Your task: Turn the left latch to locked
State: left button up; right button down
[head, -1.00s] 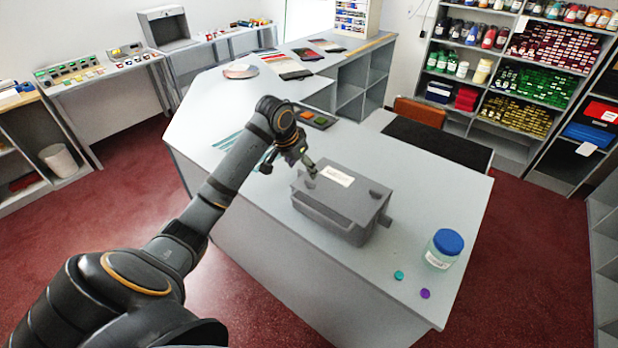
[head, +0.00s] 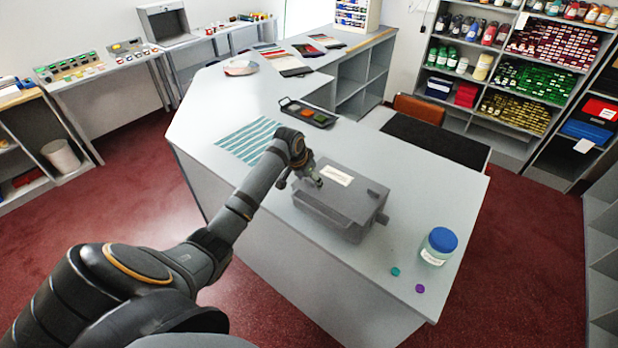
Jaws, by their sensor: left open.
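A grey box (head: 335,213) stands on the counter with a white label (head: 336,175) on its lid. A small dark latch (head: 374,193) shows on the right of the lid. My left gripper (head: 314,180) is open at the left part of the lid, left of the label, pointing down and to the right. The left latch cannot be made out clearly there; the gripper covers that spot. I cannot tell whether the fingers touch it. My right gripper is not in view.
A jar with a blue lid (head: 439,246) stands right of the box, with a teal disc (head: 395,272) and a purple disc (head: 420,288) nearby. A striped cloth (head: 248,141) and a dark tray (head: 307,113) lie behind.

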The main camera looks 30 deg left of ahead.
pick_arm(q)
jog(key=shift+c, duration=0.4)
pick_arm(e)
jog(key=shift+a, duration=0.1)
pick_arm(q)
jog(key=c, duration=1.1)
jog(key=shift+o, duration=0.2)
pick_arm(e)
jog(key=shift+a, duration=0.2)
